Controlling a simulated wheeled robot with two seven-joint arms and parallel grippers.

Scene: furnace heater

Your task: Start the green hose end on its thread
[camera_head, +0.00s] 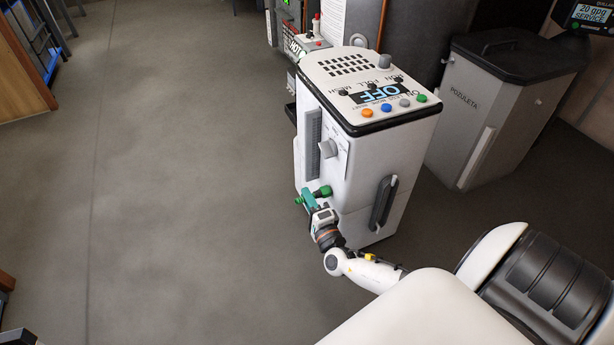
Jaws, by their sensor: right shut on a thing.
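The white furnace heater (372,150) stands upright on the floor, with a sloped control top marked OFF. My right gripper (308,198) is low at its front left side, its teal fingers shut on the green hose end (323,191). The green part shows just right of the fingers, close to the white panel. A small bit of green also shows left of the fingers. The thread is hidden, and I cannot tell whether the hose end touches it. My left gripper is not in view.
A grey dial (328,149) and a dark vertical grille (314,140) are above the gripper. A black handle (383,202) is on the heater's right face. A grey lidded bin (490,120) stands to the right. The floor to the left is clear.

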